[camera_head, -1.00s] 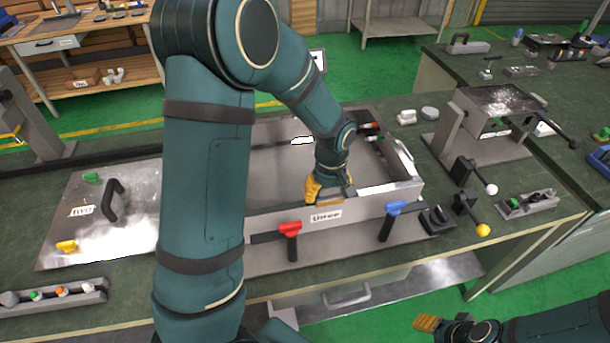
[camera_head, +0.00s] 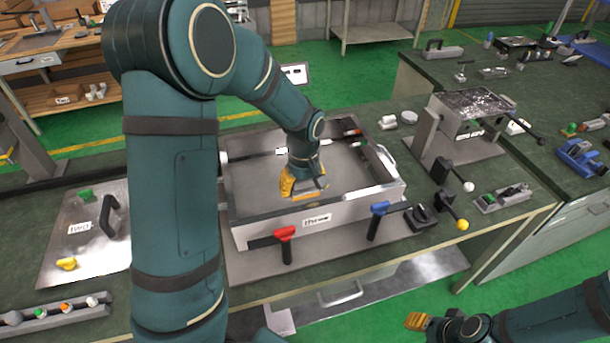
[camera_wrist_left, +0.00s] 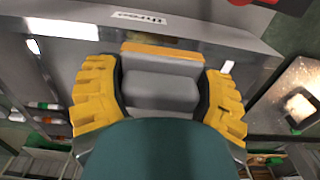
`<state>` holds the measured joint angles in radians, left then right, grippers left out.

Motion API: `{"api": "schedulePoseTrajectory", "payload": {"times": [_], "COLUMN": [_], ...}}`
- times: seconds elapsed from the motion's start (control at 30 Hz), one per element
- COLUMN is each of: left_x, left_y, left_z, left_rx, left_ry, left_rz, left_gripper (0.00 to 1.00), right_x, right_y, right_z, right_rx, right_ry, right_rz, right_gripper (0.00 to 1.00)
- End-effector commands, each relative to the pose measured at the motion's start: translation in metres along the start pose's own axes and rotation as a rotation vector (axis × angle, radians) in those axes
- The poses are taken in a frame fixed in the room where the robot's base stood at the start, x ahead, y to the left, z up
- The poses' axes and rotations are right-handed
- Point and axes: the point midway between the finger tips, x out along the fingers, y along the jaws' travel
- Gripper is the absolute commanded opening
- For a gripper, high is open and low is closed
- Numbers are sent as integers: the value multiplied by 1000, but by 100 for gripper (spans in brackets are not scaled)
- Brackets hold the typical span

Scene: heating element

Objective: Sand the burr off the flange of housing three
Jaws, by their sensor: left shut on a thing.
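Housing three (camera_head: 350,214) is an open, shallow grey metal box with a "Three" label on its front wall, on the bench. Red (camera_head: 286,235) and blue (camera_head: 380,208) handled clamps stand at its front. My left gripper (camera_head: 303,187) is over the box's inside, behind the front wall. In the left wrist view its yellow fingers are shut on a grey block with a tan strip (camera_wrist_left: 162,87), apparently the sanding block. I cannot make out the burr. My right gripper (camera_head: 418,321) is low at the bottom right, away from the bench; its jaw opening is unclear.
A metal plate labelled "two" (camera_head: 60,240) with a black handle lies at left. A rack of coloured plugs (camera_head: 55,312) is at the front left. A tilted metal stand (camera_head: 470,118) and levers with white and yellow knobs (camera_head: 462,225) stand to the right of the housing.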

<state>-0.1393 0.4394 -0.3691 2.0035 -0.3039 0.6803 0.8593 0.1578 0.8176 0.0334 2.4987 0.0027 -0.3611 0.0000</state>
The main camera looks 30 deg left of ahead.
Motion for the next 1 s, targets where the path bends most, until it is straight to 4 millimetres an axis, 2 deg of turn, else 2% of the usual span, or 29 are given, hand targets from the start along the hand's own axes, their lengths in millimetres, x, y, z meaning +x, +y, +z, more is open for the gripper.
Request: {"api": "schedulePoseTrajectory", "payload": {"times": [0.1, 0.27, 0.87, 1.0], "left_x": [-14, -24, -23, -22], "left_y": [0, -1, -1, 8], "left_z": [-4, -6, -6, -4], "left_rx": [0, 2, 4, 26], "left_ry": [2, 1, 1, 1], "left_rz": [2, 1, 1, 0], "left_gripper": [38, 38, 38, 38], "right_x": [-10, -16, -16, -13], "right_y": [-4, -7, -6, -6], "right_z": [-2, -3, -3, -2], "right_rx": [-1, -2, -3, -2], "right_ry": [-1, -1, -1, -1], "right_rz": [-1, -1, -1, -1], "right_gripper": [47, 47, 47, 47]}}
